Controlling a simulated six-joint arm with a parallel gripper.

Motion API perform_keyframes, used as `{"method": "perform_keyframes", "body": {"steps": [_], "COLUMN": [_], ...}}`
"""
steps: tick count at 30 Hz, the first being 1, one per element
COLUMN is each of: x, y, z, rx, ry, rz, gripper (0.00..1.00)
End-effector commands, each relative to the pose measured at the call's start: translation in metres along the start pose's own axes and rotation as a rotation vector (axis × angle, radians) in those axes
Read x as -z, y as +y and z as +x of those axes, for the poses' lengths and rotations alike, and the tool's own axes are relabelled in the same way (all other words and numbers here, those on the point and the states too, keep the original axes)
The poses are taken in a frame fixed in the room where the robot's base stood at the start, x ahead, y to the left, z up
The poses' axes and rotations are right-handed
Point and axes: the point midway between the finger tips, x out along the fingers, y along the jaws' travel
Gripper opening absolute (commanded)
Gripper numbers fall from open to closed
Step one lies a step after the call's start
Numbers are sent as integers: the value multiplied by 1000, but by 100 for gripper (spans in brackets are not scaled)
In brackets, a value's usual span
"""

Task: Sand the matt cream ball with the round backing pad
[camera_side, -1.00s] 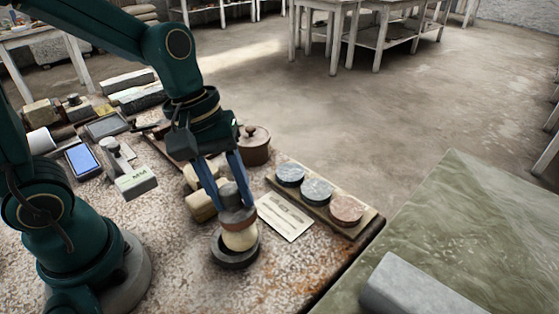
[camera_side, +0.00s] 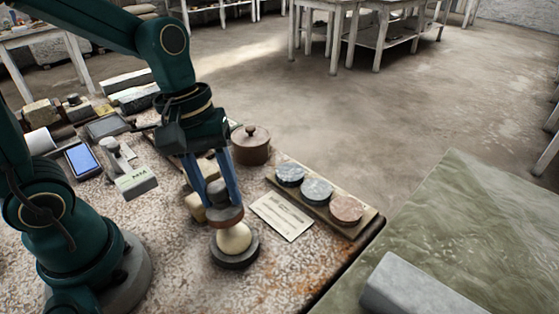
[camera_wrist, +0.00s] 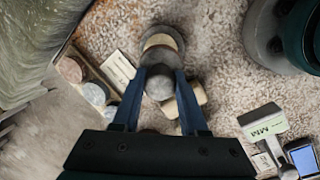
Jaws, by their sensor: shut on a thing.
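The matt cream ball (camera_side: 235,239) sits in a dark ring (camera_side: 234,261) on the speckled bench top. My gripper (camera_side: 213,194) is shut on the grey knob of the round backing pad (camera_side: 226,217), which has a reddish-brown disc underneath. The pad is on the upper left side of the ball, slightly tilted, and appears to touch it. In the wrist view the pad's knob (camera_wrist: 159,84) is between my fingers and hides part of the ball beyond it.
A board with three round discs, blue-grey (camera_side: 290,174), grey-green (camera_side: 316,190) and pink (camera_side: 346,208), lies to the right. A white card (camera_side: 282,217) lies beside it. A brown lidded pot (camera_side: 251,148) stands behind. Cream blocks (camera_side: 192,207) lie close left of my gripper.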

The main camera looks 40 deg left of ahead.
Motion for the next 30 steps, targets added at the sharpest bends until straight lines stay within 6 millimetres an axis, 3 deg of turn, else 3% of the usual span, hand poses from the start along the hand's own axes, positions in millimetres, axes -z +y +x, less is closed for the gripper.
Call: {"method": "perform_keyframes", "body": {"steps": [30], "x": [-12], "y": [53], "z": [22], "rx": [583], "ry": [121], "rz": [76], "gripper": [0]}}
